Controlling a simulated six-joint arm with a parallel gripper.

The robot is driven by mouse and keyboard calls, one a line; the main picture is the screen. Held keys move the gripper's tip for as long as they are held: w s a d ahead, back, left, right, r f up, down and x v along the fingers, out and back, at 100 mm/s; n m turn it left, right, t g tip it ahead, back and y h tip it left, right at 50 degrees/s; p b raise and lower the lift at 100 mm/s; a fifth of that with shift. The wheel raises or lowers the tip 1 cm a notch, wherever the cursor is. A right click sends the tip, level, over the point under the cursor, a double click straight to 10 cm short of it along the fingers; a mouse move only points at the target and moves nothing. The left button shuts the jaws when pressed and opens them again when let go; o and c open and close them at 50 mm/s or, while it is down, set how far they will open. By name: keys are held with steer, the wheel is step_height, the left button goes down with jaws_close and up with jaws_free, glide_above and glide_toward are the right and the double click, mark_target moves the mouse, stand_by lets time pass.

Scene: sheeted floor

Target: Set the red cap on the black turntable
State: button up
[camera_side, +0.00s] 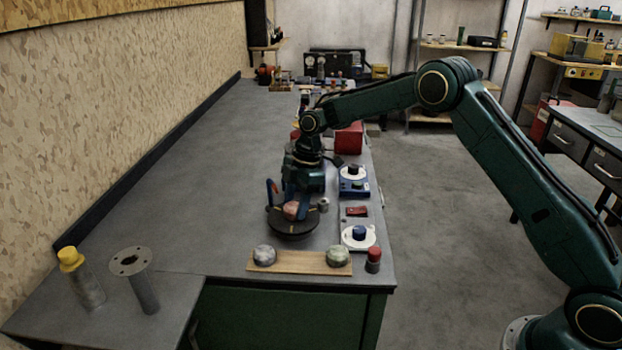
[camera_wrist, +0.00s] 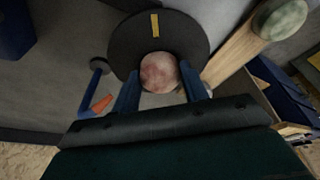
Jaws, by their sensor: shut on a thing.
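The red cap, a round, mottled pinkish-red piece (camera_side: 290,210), is between the blue fingers of my gripper (camera_side: 287,204). In the wrist view the cap (camera_wrist: 160,72) sits between the two fingertips (camera_wrist: 161,85), which are shut on it. The black turntable (camera_side: 293,232) is a dark round disc on the bench. In the wrist view the turntable (camera_wrist: 190,35) carries a short yellow mark, and the cap overlaps its lower edge. I cannot tell whether the cap touches the disc or is just above it.
A wooden strip (camera_side: 300,263) with two mottled round pieces lies in front of the turntable. To the right are a blue device (camera_side: 354,186), a white dial (camera_side: 358,240) and a red-topped cylinder (camera_side: 374,255). Bench left of the turntable is clear. A yellow-topped post (camera_side: 78,270) stands front left.

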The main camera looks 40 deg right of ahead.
steer(key=shift+f, duration=0.1)
steer(key=o, duration=1.1)
steer(key=shift+c, duration=0.2)
steer(key=v, duration=1.2)
steer(key=shift+r, duration=0.2)
